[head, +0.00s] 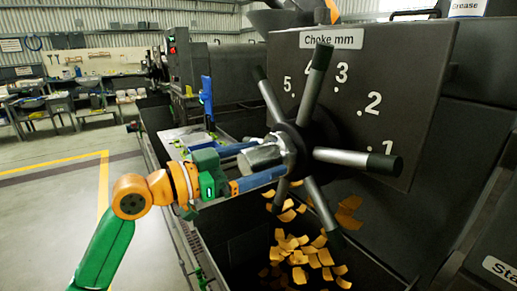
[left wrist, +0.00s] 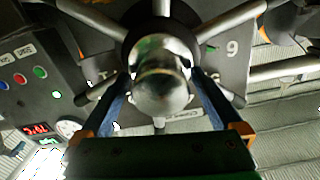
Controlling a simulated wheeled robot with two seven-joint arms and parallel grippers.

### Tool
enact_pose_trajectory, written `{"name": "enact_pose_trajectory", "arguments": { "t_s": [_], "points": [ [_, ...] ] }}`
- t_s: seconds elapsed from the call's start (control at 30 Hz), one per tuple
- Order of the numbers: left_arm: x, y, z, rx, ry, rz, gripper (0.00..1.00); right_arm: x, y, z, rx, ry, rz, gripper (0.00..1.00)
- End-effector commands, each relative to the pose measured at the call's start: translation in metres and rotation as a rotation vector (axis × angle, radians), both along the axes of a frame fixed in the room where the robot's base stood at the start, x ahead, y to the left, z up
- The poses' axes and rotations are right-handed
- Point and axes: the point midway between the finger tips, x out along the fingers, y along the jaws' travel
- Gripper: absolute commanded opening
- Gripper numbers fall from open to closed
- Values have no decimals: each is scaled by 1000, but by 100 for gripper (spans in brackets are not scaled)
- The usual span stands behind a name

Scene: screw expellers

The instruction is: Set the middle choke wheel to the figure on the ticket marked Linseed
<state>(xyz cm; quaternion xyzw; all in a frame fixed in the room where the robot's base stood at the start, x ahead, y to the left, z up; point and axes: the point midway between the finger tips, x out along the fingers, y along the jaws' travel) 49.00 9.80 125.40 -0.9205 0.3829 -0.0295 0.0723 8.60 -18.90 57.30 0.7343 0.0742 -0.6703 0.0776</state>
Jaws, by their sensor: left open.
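The choke wheel (head: 345,157) is in the head view, with several metal spokes with dark grips around a dark hub and a silver knob (head: 262,157). Behind it is a dark plate with a "Choke mm" label (head: 331,39) and figures 1, 2, 3 and 5 readable; one is partly behind a spoke. One spoke ends near the 1, another near the hidden figure. My left gripper (head: 275,160) is open, its blue fingers on either side of the knob. The left wrist view shows the knob (left wrist: 162,85) between the fingers; I cannot tell if they touch it. No Linseed ticket is readable. My right gripper is not in view.
Orange flakes (head: 310,252) lie in the dark bin below the wheel. A blue handle (head: 206,96) stands left of the wheel. A Grease tub (head: 466,8) is at top right. A panel with coloured buttons (left wrist: 38,72) shows in the left wrist view. The floor at left is open.

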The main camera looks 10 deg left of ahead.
Motion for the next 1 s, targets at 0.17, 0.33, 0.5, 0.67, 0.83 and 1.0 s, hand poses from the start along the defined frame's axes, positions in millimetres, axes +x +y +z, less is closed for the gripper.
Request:
{"name": "enact_pose_trajectory", "arguments": {
  "t_s": [0.17,0.33,0.5,0.67,0.83,1.0],
  "points": [
    [0,0,-1,1,1,1,99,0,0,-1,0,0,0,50],
    [0,0,-1,0,1,1,56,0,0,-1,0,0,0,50],
    [0,0,-1,0,1,1,10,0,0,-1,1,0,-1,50],
    [0,0,-1,0,1,1,0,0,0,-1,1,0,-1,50],
    [0,0,-1,7,-6,1,0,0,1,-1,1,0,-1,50],
    [0,0,-2,46,-44,1,0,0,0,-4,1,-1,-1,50]
  ]
}}
